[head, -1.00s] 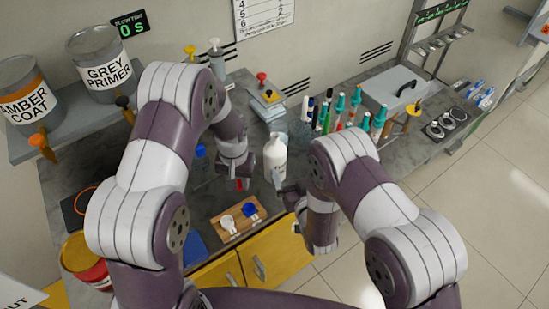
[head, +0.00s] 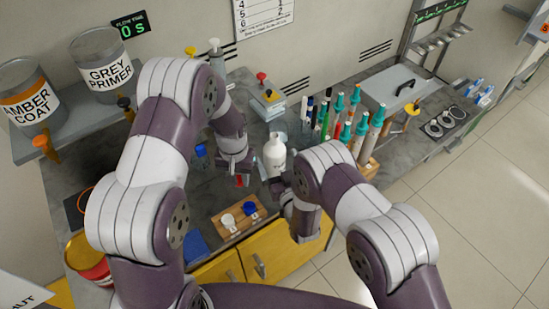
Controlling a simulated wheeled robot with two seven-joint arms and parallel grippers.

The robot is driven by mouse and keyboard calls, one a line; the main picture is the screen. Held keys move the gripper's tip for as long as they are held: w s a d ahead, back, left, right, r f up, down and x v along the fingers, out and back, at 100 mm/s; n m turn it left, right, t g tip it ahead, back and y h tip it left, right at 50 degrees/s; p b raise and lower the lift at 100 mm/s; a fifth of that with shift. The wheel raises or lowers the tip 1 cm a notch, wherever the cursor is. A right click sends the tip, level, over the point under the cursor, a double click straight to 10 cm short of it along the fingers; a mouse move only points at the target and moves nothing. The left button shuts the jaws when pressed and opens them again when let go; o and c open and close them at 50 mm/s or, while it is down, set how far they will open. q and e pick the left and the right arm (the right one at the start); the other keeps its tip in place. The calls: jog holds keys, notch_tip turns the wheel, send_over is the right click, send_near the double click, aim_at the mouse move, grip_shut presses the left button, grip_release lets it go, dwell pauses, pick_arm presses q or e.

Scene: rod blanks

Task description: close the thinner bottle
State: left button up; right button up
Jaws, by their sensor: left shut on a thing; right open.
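The white thinner bottle (head: 275,157) stands upright on the grey bench in the middle of the head view. I cannot tell whether its mouth is covered. My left gripper (head: 239,174) is just left of the bottle, low over the bench. It is shut on a small red thing (head: 239,181), mostly hidden by the fingers. My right gripper (head: 278,186) is open, just in front of the bottle's base and partly hidden by its own arm. A white cap (head: 228,220) and a blue cap (head: 249,208) sit on a wooden board (head: 236,230) near the front edge.
A rack of several teal-capped tubes and markers (head: 340,112) stands right of the bottle. A blue-capped container (head: 200,155) is left of my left gripper. A red tin (head: 90,262) stands at the front left.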

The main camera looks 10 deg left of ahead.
aim_at(279, 142)
pick_arm(q)
jog(key=shift+r, duration=0.15)
pick_arm(e)
jog(key=shift+w, duration=0.15)
pick_arm(q)
jog(key=shift+r+p, duration=0.75)
jog(key=shift+p, duration=0.05)
pick_arm(e)
jog(key=x, duration=0.4)
jog(key=shift+w+a+r, duration=0.2)
jog(key=shift+w+r, duration=0.05)
jog(key=shift+w+a, duration=0.1)
jog(key=shift+w, duration=0.1)
jog(key=shift+c, duration=0.3)
